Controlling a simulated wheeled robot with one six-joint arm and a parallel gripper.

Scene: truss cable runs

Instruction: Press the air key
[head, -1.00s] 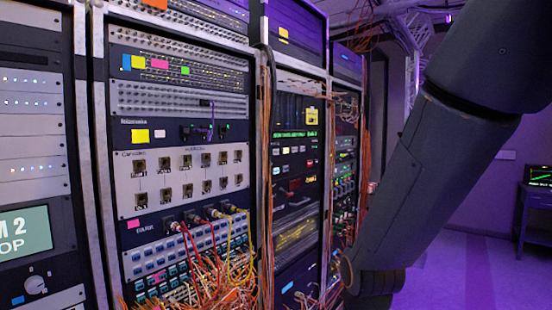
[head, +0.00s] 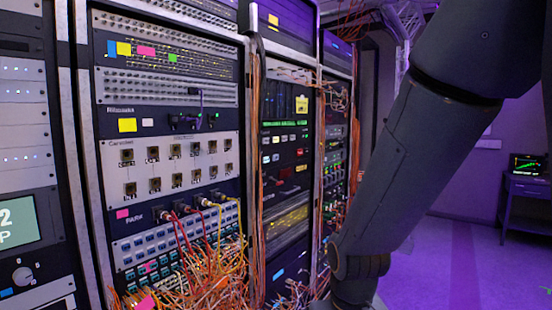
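I cannot make out any key labelled "air". Rows of blue-white keys (head: 150,245) sit low on the left rack, partly covered by orange cables. Their labels are too small to read. My arm crosses the right side of the head view and bends near the bottom edge. My gripper is out of view.
Tall equipment racks fill the left and middle. A tangle of orange cables (head: 215,275) hangs from the left rack's lower panels, with more down the rack edges. A small table (head: 525,187) with a monitor stands at the far right. Purple-lit floor (head: 450,250) is open at right.

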